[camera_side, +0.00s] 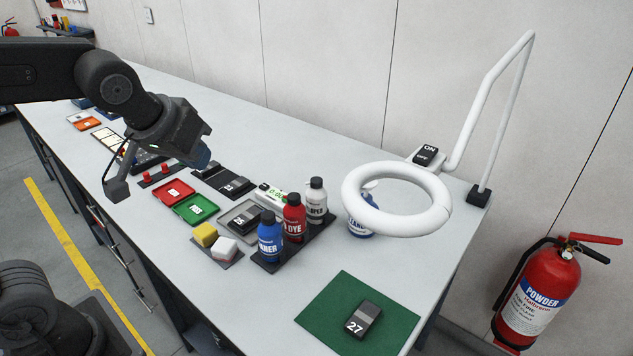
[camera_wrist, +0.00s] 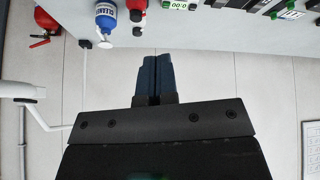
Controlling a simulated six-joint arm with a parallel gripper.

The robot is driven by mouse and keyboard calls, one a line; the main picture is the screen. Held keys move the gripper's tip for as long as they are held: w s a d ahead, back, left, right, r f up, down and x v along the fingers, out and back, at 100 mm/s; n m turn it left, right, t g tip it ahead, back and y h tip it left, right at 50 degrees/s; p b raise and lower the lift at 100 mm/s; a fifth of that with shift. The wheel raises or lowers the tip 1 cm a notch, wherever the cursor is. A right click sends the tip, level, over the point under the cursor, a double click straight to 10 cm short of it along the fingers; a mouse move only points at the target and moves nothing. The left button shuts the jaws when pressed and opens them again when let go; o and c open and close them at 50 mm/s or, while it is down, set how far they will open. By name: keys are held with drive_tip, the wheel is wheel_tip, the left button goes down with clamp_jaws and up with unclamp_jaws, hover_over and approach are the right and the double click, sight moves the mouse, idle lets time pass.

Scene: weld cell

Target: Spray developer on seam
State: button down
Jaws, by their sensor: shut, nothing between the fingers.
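The spray cans stand upright in a dark rack (camera_side: 268,263): a white-grey can with a black cap (camera_side: 316,203), its label partly hidden, a red DYE can (camera_side: 293,219) and a blue can (camera_side: 270,239) whose label ends in "NER". A dark metal part marked 27 (camera_side: 363,320) lies on a green mat (camera_side: 318,301). Another part marked 25 (camera_side: 245,218) lies on a grey tray behind the rack; I cannot make out a seam on either. My gripper (camera_side: 204,160) is above the bench, left of the cans, its blue fingers shut and empty. The wrist view shows the fingers (camera_wrist: 155,75) together.
A white ring lamp (camera_side: 398,166) hangs over the bench's right end, partly covering a blue-labelled bottle (camera_side: 360,229). A fire extinguisher (camera_side: 538,295) stands beyond the bench.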

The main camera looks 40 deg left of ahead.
drive_tip(key=w+n+t, duration=0.1)
drive_tip(key=w+n, duration=0.3)
drive_tip(key=w, duration=1)
drive_tip(key=n+t, duration=0.1)
drive_tip(key=n, duration=0.3)
hover_over(314, 179)
wheel_tip(314, 179, down, 4)
drive_tip(key=shift+r+y, duration=0.1)
drive_tip(key=shift+y, duration=0.3)
drive_tip(key=shift+f, duration=4.45)
drive_tip(key=shift+s+f, duration=0.1)
drive_tip(key=shift+f, duration=0.3)
drive_tip(key=shift+f, duration=0.5)
drive_tip(key=shift+r, duration=0.9)
